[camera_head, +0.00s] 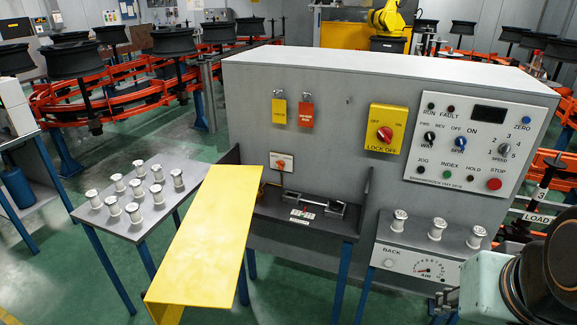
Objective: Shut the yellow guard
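The yellow guard (205,240) is a long bright panel with a bent lip at its near end. It stands open, swung out from the grey cabinet toward the lower left. Its far end is by the left side of a dark recessed bay (305,210), which lies uncovered with a small metal fixture (318,202) in it. My arm fills the lower right corner. A small dark part of my gripper (444,301) shows at its left side, in front of the cabinet's lower right and well apart from the guard. Its fingers cannot be made out.
A side table (150,225) with several white spools stands left of the guard, close to it. The grey cabinet (255,110) carries a yellow lock-off switch (385,128) and a control panel (466,143). A shelf (415,236) with 3 spools juts out at right. Green floor is open in front.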

